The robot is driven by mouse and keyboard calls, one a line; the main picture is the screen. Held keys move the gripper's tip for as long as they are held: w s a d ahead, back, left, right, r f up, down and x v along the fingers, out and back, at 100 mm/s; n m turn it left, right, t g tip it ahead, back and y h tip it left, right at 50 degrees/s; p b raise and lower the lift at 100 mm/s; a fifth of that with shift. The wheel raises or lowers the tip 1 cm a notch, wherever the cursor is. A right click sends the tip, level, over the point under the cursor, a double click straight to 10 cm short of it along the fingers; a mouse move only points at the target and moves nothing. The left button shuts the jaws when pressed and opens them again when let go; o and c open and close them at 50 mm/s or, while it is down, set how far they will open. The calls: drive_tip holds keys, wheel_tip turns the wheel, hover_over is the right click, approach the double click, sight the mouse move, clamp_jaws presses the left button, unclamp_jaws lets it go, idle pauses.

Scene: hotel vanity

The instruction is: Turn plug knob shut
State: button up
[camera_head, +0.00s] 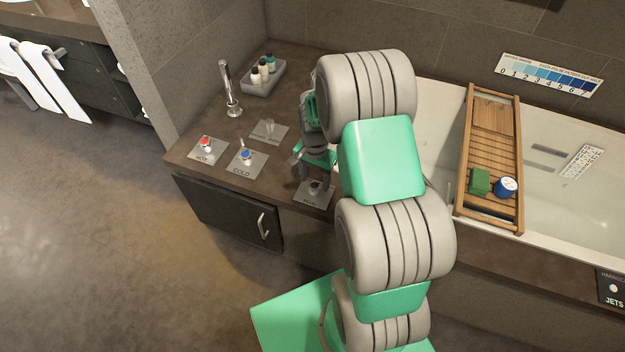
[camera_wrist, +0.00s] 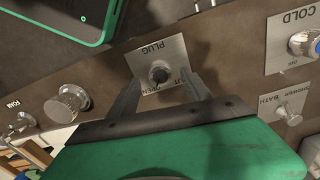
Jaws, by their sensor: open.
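The plug knob (camera_wrist: 160,74) is a small dark, round knob on a square metal plate (camera_wrist: 146,62) marked PLUG. The word OPEN shows below it in the wrist view; another marking is partly covered by a finger. The knob's pointing direction is too small to tell. The plate also shows in the head view (camera_head: 313,201) at the counter's front edge. My gripper (camera_wrist: 162,80) is open, with one finger on each side of the knob in the wrist view. I cannot tell whether either finger touches it. In the head view, my gripper (camera_head: 315,168) is just above the plate, partly hidden by my arm.
The red hot knob (camera_head: 206,143), blue cold knob (camera_head: 246,157) and shower-bath lever (camera_head: 268,128) stand on plates nearby. A tall chrome spout (camera_head: 228,88) and a tray of bottles (camera_head: 264,78) are behind. The bathtub (camera_head: 560,130) with a wooden caddy (camera_head: 492,155) lies right.

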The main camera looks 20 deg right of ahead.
sight(315, 185)
drive_tip(key=shift+f, duration=1.5)
drive_tip(key=shift+c, duration=0.4)
clamp_jaws()
